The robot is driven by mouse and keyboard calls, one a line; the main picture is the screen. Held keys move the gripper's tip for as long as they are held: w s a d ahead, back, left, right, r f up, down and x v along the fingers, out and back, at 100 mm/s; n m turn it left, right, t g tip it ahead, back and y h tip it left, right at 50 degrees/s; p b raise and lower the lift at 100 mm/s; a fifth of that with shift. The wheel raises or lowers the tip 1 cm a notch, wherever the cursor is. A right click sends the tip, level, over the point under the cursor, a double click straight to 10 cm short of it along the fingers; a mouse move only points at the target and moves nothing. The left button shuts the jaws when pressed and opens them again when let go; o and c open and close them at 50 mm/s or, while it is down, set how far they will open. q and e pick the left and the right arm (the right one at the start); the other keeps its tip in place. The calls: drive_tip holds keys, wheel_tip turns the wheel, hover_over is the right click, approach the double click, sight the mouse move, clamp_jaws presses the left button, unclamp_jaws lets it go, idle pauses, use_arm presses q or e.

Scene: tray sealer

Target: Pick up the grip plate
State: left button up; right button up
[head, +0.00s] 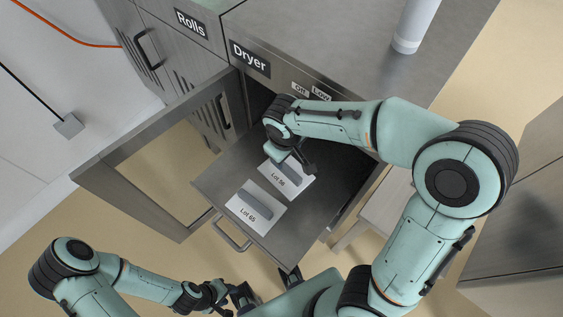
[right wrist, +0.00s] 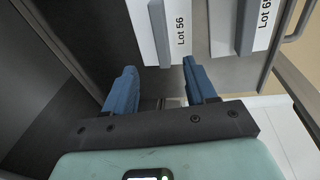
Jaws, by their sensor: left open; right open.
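Two white plates with grey grip bars lie on the pulled-out dark drawer (head: 315,222); I cannot tell which one the task calls the grip plate. The plate labelled Lot 56 (head: 280,180) is farther in, partly hidden by my right arm. The plate labelled Lot 65 (head: 243,212) is nearer the drawer front. My right gripper (right wrist: 160,70) is open and empty. In the right wrist view the Lot 56 plate (right wrist: 184,40) and its bar (right wrist: 160,30) lie just beyond the fingertips, apparently not touching. My left gripper (head: 240,296) is open, low, away from the drawer.
The drawer has a front handle (head: 232,236). An open framed door (head: 130,195) stands to its left. The Dryer cabinet (head: 320,45) rises behind, with a white cylinder (head: 415,25) on top. A low light-coloured stand (head: 375,215) is right of the drawer.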

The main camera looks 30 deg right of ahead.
hover_over(286, 168)
drive_tip(key=s, duration=0.1)
drive_tip(key=f, duration=0.4)
drive_tip(key=shift+s+a+f, duration=0.15)
drive_tip(key=shift+a+f, duration=0.1)
drive_tip(key=shift+f, duration=0.05)
drive_tip(key=shift+w+d+f+b, duration=0.1)
drive_tip(key=shift+w+f+b, duration=0.1)
drive_tip(key=shift+f, duration=0.85)
drive_tip(key=shift+w+d+f+b, duration=0.1)
drive_tip(key=shift+w+f, duration=0.1)
drive_tip(key=shift+f, duration=0.8)
drive_tip(key=shift+w+f+b, duration=0.15)
drive_tip(key=shift+w+f, duration=0.05)
drive_tip(key=shift+f, duration=0.85)
drive_tip(key=shift+c, duration=0.3)
clamp_jaws()
